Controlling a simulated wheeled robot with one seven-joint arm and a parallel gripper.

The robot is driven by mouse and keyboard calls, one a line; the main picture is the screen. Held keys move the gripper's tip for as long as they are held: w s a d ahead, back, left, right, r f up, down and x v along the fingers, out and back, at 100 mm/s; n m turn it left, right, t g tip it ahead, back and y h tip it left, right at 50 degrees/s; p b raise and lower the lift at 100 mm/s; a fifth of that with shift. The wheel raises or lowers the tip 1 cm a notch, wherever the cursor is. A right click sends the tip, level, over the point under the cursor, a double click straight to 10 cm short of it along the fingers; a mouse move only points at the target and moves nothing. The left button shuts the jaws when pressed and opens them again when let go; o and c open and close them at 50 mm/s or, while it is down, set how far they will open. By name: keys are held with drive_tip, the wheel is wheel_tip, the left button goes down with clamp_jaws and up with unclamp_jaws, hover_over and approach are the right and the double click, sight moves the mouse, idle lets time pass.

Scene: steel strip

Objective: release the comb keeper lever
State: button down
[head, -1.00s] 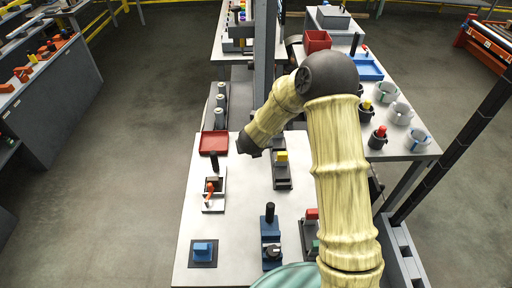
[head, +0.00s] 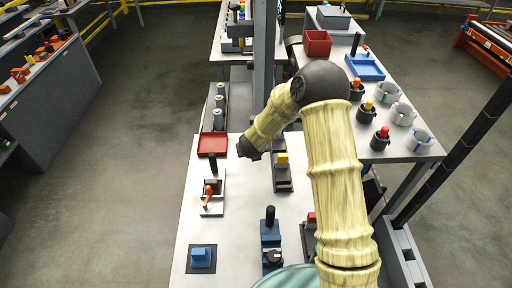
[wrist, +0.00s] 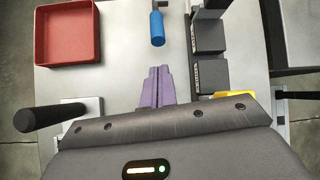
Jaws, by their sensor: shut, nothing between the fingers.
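In the wrist view a lever-like blue cylindrical handle (wrist: 157,28) on a thin grey stem lies ahead of my gripper (wrist: 158,72). The two purple fingers are together, empty, and apart from the handle. No label tells me whether this is the comb keeper lever. In the head view the dark wrist end of my arm (head: 250,148) hangs over the bench between the red tray (head: 212,144) and a yellow block (head: 282,159); the fingers and the blue handle are hidden there.
A black upright handle (wrist: 48,116) stands left of my gripper in the wrist view. Dark blocks (wrist: 208,55) stand at the right. An orange lever fixture (head: 210,192), a blue unit with a black handle (head: 270,238) and a blue block (head: 201,257) are on the bench.

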drive_tip(key=p+x, duration=0.2)
drive_tip(key=x, duration=0.5)
drive_tip(key=shift+w+d+f, duration=0.15)
drive_tip(key=shift+w+d+r+p, duration=0.15)
drive_tip(key=shift+r+p, duration=0.1)
drive_tip(key=shift+p, duration=0.15)
drive_tip(key=shift+a, duration=0.2)
drive_tip(key=shift+d+r+g, duration=0.1)
drive_tip(key=shift+g, duration=0.2)
drive_tip(key=shift+r+p, duration=0.15)
drive_tip(key=shift+p, duration=0.35)
